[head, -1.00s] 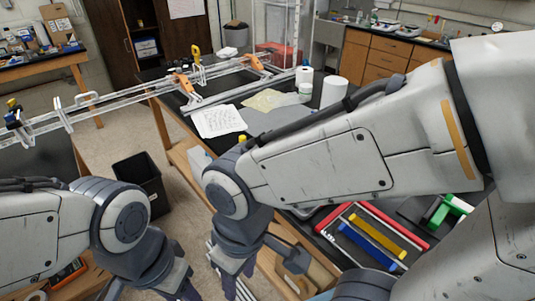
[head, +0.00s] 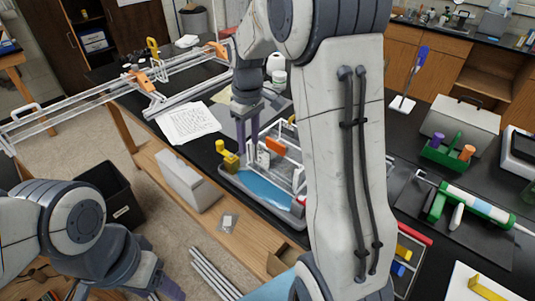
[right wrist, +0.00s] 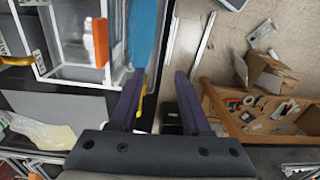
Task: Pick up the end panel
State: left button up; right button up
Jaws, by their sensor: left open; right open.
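A white and clear frame-like piece with an orange block (head: 276,146), which looks like the end panel, stands in a grey tray with a blue floor (head: 262,188). It also shows at the upper left of the right wrist view (right wrist: 100,42). My right gripper (head: 246,120) is open and points down above the bench, just left of this piece in the head view. In the right wrist view its fingers (right wrist: 158,78) are apart and empty, with the bench edge below. My left gripper (head: 160,288) is low at the bottom left, away from the tray, partly cut off.
A long rail frame with orange brackets (head: 142,80) spans the upper left. A yellow part (head: 228,156) sits at the tray's left end. White paper (head: 187,122) lies on the bench. A black bin (head: 112,190) stands on the floor. Tools and a green holder (head: 447,152) are right.

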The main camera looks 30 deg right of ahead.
aim_at(277, 142)
jog(key=shift+m, duration=0.3)
jog(key=d, duration=0.3)
jog(key=w+d+f, duration=0.1)
jog(key=d, duration=0.2)
jog(key=d+f, duration=0.1)
jog(key=d, duration=0.2)
jog(key=shift+w+d, duration=0.25)
jog(key=shift+w, duration=0.15)
notch_tip(277, 142, down, 4)
jog(key=shift+d+f+p, duration=0.1)
jog(key=shift+f+p, duration=0.1)
jog(key=shift+p, duration=0.25)
jog(key=f, duration=0.1)
jog(key=f+p, duration=0.1)
jog(key=f, duration=0.1)
jog(key=f+p, duration=0.1)
jog(key=shift+s+a+f, duration=0.15)
jog(key=shift+a+f, duration=0.1)
jog(key=shift+f, duration=0.7)
grip_shut()
